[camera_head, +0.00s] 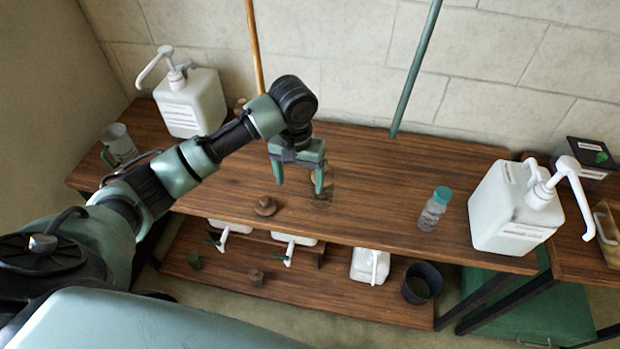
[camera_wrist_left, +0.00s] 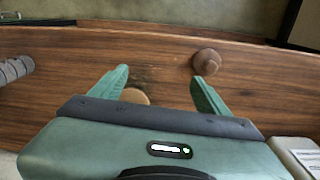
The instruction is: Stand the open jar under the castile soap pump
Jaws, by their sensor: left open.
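My left gripper (camera_head: 302,185) is open above the wooden bench, fingers pointing down. A clear open glass jar (camera_head: 322,196) seems to stand just behind and below its right finger; its outline is faint, and I see no contact. In the left wrist view a round tan thing (camera_wrist_left: 136,97) lies between the open fingers (camera_wrist_left: 160,85), partly hidden by the gripper body. A white pump jug (camera_head: 190,103) stands at the bench's back left and another (camera_head: 508,212) at its right end. Their labels are too small to read, so I cannot tell which holds castile soap. My right gripper is not in view.
A brown knobbed thing (camera_head: 266,206) sits near the front edge of the bench (camera_head: 385,205). A teal-capped clear bottle (camera_head: 434,208) stands left of the right jug. Two poles lean at the back. The lower shelf (camera_head: 320,283) holds more jugs.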

